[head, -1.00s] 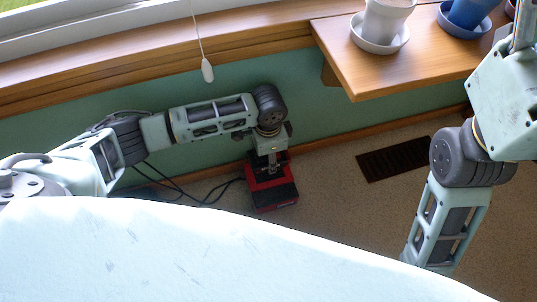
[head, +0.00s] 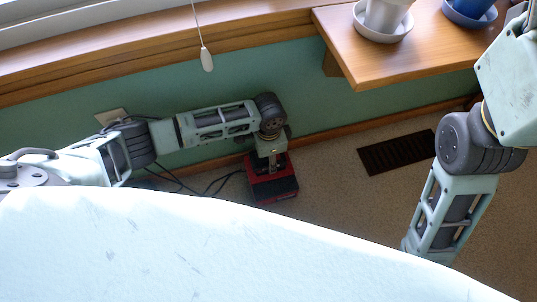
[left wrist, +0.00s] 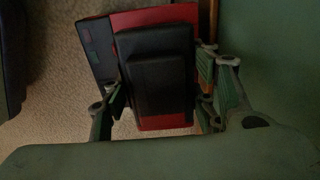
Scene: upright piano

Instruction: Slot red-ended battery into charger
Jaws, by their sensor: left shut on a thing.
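The red and black charger (head: 277,191) sits on the carpet by the green wall. It also shows in the left wrist view, with a black panel (left wrist: 97,48) and a red part (left wrist: 155,17). My left gripper (head: 272,168) is directly over the charger, pointing down. In the left wrist view its fingers (left wrist: 165,95) are shut on a black battery (left wrist: 160,75) with a red end (left wrist: 165,122). The battery overlaps the charger there; I cannot tell whether it is seated in it. My right arm reaches down at the right, its gripper hidden.
A wooden shelf (head: 385,62) with a white pot (head: 387,14) and a blue pot juts out at upper right. A dark floor vent (head: 398,153) lies right of the charger. Black cables (head: 205,188) run left of it. A pale surface fills the foreground.

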